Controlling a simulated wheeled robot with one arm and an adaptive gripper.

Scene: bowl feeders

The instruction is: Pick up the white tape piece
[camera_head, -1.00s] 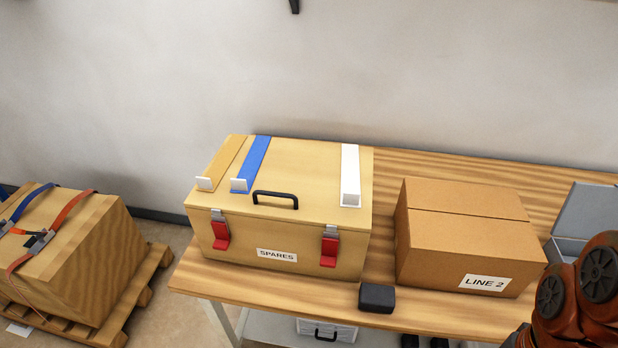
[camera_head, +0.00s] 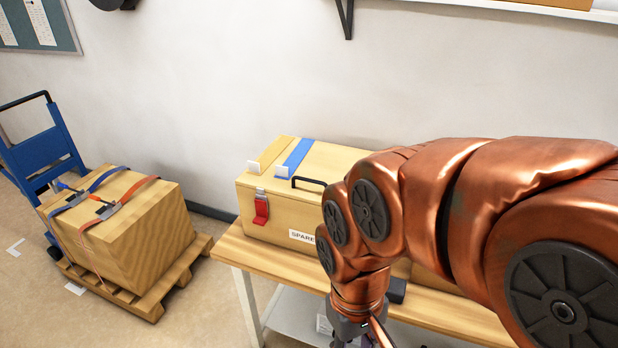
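The white tape piece is hidden now behind my copper-coloured arm. A second ago it lay on the right part of the lid of the SPARES box, a pale wooden case (camera_head: 283,212). A tan tape strip (camera_head: 271,154) and a blue tape strip (camera_head: 299,155) lie on the left part of the lid, each with a white end tab. My arm reaches in from the right, in front of the box, and bends down to the bottom edge. Only a grey wrist part shows there; my gripper's fingers are out of frame.
The box stands on a wooden workbench (camera_head: 262,258). It has a black handle (camera_head: 309,182) and a red latch (camera_head: 261,209). A small black block (camera_head: 397,290) lies at the bench front. A strapped crate (camera_head: 125,225) on a pallet and a blue hand truck (camera_head: 40,150) stand left.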

